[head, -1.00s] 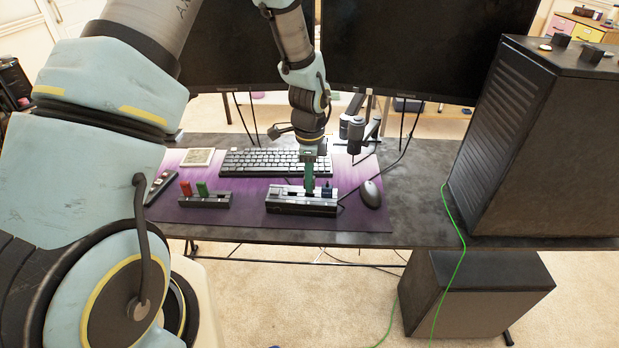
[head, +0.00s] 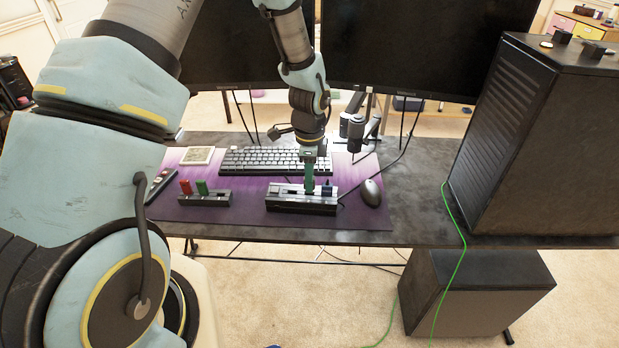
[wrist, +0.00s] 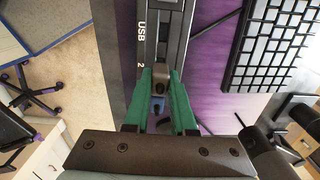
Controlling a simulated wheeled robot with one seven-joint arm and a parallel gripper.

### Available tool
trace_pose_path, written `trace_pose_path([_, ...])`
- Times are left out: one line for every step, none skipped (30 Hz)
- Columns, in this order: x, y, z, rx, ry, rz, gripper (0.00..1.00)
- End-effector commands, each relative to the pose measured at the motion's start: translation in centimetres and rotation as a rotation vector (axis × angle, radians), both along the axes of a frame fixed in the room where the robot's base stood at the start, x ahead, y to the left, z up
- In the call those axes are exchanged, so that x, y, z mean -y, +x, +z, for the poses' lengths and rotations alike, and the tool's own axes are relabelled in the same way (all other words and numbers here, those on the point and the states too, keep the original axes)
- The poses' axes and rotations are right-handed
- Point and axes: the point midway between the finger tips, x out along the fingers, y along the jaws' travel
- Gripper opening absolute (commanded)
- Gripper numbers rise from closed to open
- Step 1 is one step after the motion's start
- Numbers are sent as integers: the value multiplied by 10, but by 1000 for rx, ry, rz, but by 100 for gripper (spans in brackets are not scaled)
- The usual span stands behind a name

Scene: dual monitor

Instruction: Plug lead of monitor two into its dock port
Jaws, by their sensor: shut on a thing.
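The black dock (head: 290,205) lies along the front of the purple mat, with "USB" and "2" lettering on it in the wrist view (wrist: 140,40). My gripper (head: 309,190) points down at the dock's top, right of its middle. Its green fingers, also in the wrist view (wrist: 161,88), are shut on a small dark plug (wrist: 158,89), mostly hidden between them. I cannot tell whether the plug is seated in a port. A dark blue plug (head: 327,187) stands upright in the dock just right of my gripper. A thin dark cable runs from the dock's right end toward the back.
The keyboard (head: 262,161) lies behind, the mouse (head: 371,192) to the right. Two monitors and a microphone (head: 353,132) stand at the back; a tower (head: 530,130) stands right.

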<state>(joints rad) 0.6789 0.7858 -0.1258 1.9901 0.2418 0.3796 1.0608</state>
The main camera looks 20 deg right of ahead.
Motion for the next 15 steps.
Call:
trace_pose_path([0, 0, -2, 0, 0, 0, 0])
trace_pose_path([0, 0, -3, 0, 0, 0, 0])
trace_pose_path([0, 0, -4, 0, 0, 0, 0])
trace_pose_path([0, 0, -4, 0, 0, 0, 0])
trace_pose_path([0, 0, -5, 0, 0, 0, 0])
trace_pose_path([0, 0, -6, 0, 0, 0, 0])
trace_pose_path([0, 0, -7, 0, 0, 0, 0])
trace_pose_path([0, 0, -7, 0, 0, 0, 0])
trace_pose_path([0, 0, -8, 0, 0, 0, 0])
trace_pose_path([0, 0, -9, 0, 0, 0, 0])
trace_pose_path([0, 0, -10, 0, 0, 0, 0])
trace_pose_path([0, 0, -11, 0, 0, 0, 0])
trace_pose_path([0, 0, -11, 0, 0, 0, 0])
trace_pose_path([0, 0, -12, 0, 0, 0, 0])
trace_pose_path([0, 0, -13, 0, 0, 0, 0])
